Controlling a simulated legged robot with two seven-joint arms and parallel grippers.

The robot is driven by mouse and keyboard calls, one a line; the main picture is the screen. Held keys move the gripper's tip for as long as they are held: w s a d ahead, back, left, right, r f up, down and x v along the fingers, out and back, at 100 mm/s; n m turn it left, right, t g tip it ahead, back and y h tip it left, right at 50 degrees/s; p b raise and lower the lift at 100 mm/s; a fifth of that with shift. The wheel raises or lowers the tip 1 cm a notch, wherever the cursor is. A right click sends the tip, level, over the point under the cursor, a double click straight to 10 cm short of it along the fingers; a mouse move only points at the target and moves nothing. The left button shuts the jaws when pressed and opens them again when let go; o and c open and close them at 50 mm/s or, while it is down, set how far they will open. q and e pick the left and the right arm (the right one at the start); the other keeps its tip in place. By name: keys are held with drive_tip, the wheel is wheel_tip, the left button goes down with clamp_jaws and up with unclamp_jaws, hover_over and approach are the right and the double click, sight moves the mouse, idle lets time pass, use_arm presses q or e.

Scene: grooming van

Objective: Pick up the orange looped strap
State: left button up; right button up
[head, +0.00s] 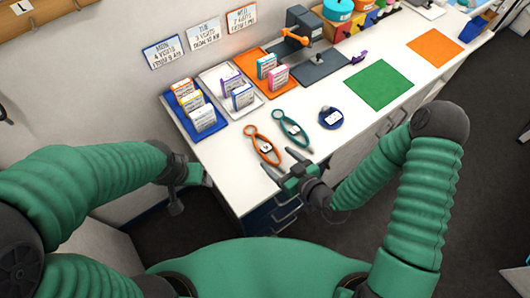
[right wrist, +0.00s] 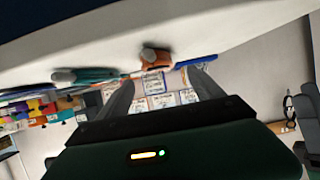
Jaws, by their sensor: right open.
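The orange looped strap (head: 262,145) lies on the white counter (head: 230,160) near its front left edge, with a small white tag on it. In the right wrist view the orange strap (right wrist: 155,57) shows edge-on, beyond and between the fingers.
A teal looped strap (head: 291,129) lies just right of the orange one, and a blue round tagged item (head: 330,117) beyond that. Blue (head: 178,117), white and orange trays with cards stand behind. A green mat (head: 378,84) lies right. Drawer handles (head: 287,212) jut below.

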sight(267, 148)
drive_tip(key=p+x, duration=0.1)
drive_tip(key=x, duration=0.6)
drive_tip(key=shift+w+d, duration=0.1)
drive_tip(key=shift+d, duration=0.1)
drive_tip(key=shift+w+a+f, duration=0.1)
drive_tip(key=c, duration=1.5)
